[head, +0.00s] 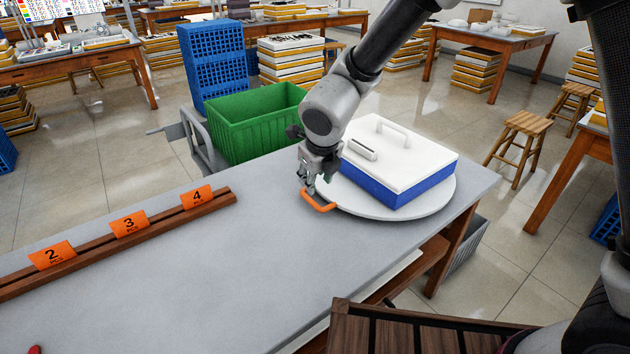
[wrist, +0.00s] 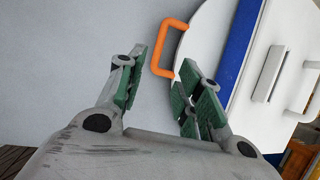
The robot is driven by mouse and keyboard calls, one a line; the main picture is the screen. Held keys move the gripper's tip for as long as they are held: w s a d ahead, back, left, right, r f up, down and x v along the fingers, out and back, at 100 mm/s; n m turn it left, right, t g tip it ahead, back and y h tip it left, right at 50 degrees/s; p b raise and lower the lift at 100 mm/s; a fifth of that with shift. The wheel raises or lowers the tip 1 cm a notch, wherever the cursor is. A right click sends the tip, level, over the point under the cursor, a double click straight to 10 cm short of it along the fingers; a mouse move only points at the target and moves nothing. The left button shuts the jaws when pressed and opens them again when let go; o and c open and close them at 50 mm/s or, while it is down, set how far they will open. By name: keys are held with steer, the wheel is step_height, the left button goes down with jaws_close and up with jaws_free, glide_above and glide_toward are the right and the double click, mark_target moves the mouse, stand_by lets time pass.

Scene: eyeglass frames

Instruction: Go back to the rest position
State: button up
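My gripper (head: 311,183) hangs over the grey table, just by the orange handle (head: 318,200) on the rim of a round grey turntable (head: 440,199). In the wrist view my gripper (wrist: 160,82) has its two green-padded fingers spread apart with nothing between them. The orange handle (wrist: 158,50) lies past the fingertips. Whether a fingertip touches the handle is unclear. A blue box with a white lid (head: 400,150) sits on the turntable. The lid has a raised handle and a small bar on top.
A wooden rail (head: 100,249) with orange number cards 2, 3 and 4 lies on the left of the table (head: 240,270). A green crate (head: 250,125) and stacked blue crates (head: 215,65) stand behind the table. The table's middle is clear. A dark wooden surface (head: 400,332) is at the lower right.

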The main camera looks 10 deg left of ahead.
steer(key=s+d+r+n+g+y, duration=0.3)
steer(key=s+d+r+n+y, duration=0.45)
steer(key=n, duration=1.35)
steer(key=s+d+r+n+t+h, duration=0.1)
steer(key=s+d+r+h, duration=0.2)
steer(key=d, duration=1)
steer(key=s+d+r+n+h, duration=0.2)
steer(key=s+d+r+h, duration=0.1)
steer(key=d, duration=1.1)
steer(key=s+d+r+n+t+h, duration=0.1)
steer(key=s+d+r, duration=0.4)
steer(key=d, duration=0.8)
steer(key=shift+d+r+n+t+h, duration=0.3)
steer(key=shift+r+n+h, duration=0.3)
steer(key=shift+r+h, duration=0.45)
